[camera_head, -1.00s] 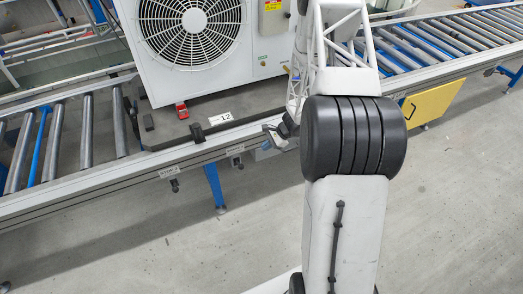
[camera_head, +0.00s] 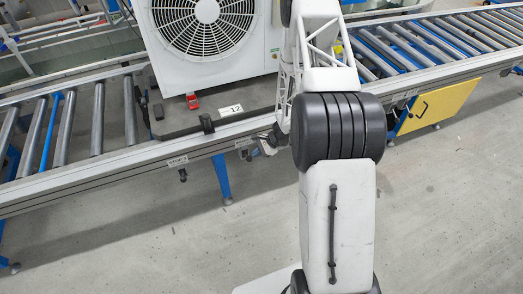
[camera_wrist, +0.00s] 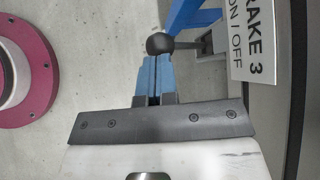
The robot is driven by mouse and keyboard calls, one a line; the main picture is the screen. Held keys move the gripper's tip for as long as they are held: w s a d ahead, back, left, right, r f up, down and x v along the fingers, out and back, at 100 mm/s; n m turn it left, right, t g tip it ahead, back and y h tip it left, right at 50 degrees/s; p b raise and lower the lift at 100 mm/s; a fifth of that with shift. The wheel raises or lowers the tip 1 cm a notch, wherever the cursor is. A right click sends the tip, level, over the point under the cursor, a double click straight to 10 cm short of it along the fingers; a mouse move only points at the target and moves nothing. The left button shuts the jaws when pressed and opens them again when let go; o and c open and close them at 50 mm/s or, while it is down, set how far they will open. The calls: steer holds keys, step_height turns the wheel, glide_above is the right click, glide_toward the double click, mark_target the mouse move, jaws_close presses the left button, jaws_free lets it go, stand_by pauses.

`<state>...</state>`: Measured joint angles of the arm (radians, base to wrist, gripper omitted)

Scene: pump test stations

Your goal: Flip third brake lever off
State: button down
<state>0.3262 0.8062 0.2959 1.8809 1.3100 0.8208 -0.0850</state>
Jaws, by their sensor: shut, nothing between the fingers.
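The third brake lever shows in the wrist view as a round black knob (camera_wrist: 159,43) on a grey stem that runs right to the rail. The white label reading "BRAKE 3 ON / OFF" (camera_wrist: 250,40) is beside it at the right edge. My gripper (camera_wrist: 155,62) is shut and empty, its blue fingers pointing at the knob. The fingertips are just below the knob in the picture; I cannot tell whether they touch it. In the head view my gripper (camera_head: 268,144) is at the conveyor's front rail, small and partly covered by my arm.
The roller conveyor (camera_head: 97,118) crosses the head view, carrying a white fan unit (camera_head: 205,75) on a dark pallet (camera_head: 262,95). Another small lever (camera_head: 183,175) hangs under the front rail to the left. A blue support leg (camera_wrist: 190,14) stands close behind the knob. The floor in front is clear.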

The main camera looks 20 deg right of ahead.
steer(key=shift+a+f, duration=0.45)
steer(key=shift+f, duration=0.05)
steer(key=shift+s+f+t, duration=0.25)
steer(key=shift+f+t, duration=0.1)
steer(key=shift+t, duration=0.15)
stand_by(0.4)
steer(key=f+n+t, duration=0.1)
steer(key=s+f+n+t, duration=0.1)
steer(key=f, duration=0.1)
steer(key=f+t, duration=0.1)
steer(key=t, duration=0.1)
steer(key=shift+s+f+n+y, duration=0.3)
steer(key=shift+s+n+y, duration=0.1)
steer(key=shift+r, duration=0.2)
steer(key=shift+r, duration=0.6)
